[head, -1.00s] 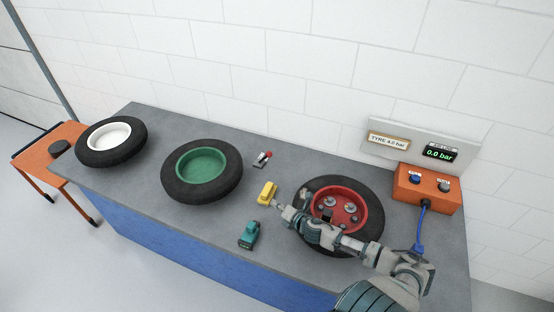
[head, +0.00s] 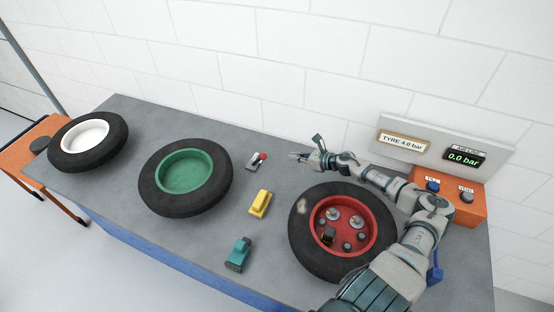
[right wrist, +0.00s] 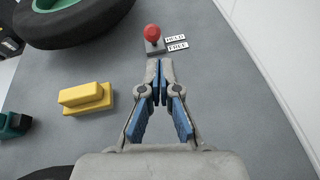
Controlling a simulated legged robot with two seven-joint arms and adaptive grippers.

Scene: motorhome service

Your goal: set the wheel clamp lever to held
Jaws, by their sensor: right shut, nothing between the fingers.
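The wheel clamp lever (head: 262,157) has a red knob and a grey base on the bench, just right of the green-rimmed wheel. It also shows in the right wrist view (right wrist: 152,33), with two small labels beside it reading HELD and FREE. My right gripper (head: 294,156) is shut and empty, to the right of the lever and apart from it. In the right wrist view its closed fingertips (right wrist: 160,66) point at the lever base, with a small gap in the picture. My left gripper is not in view.
The green-rimmed wheel (head: 224,191), red-rimmed wheel (head: 301,240) and white-rimmed wheel (head: 60,160) lie on the bench (head: 130,215). A yellow block (head: 260,203) and a teal tool (head: 238,254) lie nearer the front. An orange box (head: 474,205) stands right, before the wall.

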